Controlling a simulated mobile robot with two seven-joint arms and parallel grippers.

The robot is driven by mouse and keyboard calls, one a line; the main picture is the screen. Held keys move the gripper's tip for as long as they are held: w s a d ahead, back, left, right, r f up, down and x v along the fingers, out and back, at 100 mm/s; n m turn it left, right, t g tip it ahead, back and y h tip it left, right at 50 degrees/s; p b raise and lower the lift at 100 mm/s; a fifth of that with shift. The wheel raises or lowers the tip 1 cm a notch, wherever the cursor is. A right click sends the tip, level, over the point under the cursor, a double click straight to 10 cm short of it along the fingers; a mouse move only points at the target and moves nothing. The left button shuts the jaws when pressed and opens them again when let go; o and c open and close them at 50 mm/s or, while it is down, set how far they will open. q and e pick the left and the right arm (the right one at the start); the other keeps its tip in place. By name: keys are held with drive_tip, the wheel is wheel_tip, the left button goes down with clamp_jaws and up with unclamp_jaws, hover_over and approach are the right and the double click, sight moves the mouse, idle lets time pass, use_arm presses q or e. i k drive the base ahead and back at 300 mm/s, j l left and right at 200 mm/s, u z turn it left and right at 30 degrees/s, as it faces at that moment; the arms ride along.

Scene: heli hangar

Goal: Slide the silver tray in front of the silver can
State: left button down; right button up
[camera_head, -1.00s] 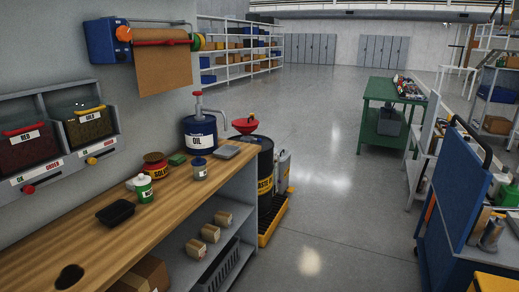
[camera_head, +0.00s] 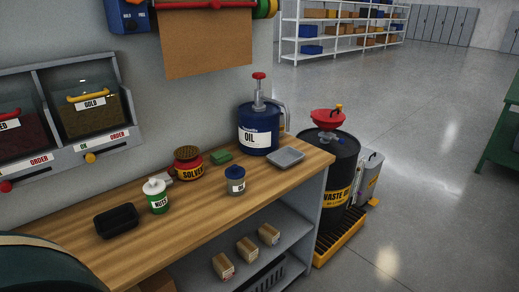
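The silver tray (camera_head: 286,158) is a small shallow grey tray lying flat on the wooden workbench (camera_head: 130,258), near its far right end. Neither of my grippers is in view.
A blue oil drum with a pump (camera_head: 258,130) stands behind the tray. A solvent pot (camera_head: 188,164), green sponge (camera_head: 221,157), green-and-white bottle (camera_head: 156,197) and black tray (camera_head: 116,220) are farther left. A dark rounded shape covers the lower left corner.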

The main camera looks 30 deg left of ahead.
sight(284, 158)
drive_tip(key=i+l+u, duration=0.25)
drive_tip(key=u, duration=0.2)
drive_tip(key=i+l+u, duration=0.7)
drive_tip(key=l+u, duration=0.2)
drive_tip(key=i+l+u, duration=0.15)
drive_tip(key=l+u, duration=0.3)
drive_tip(key=i+l, duration=0.05)
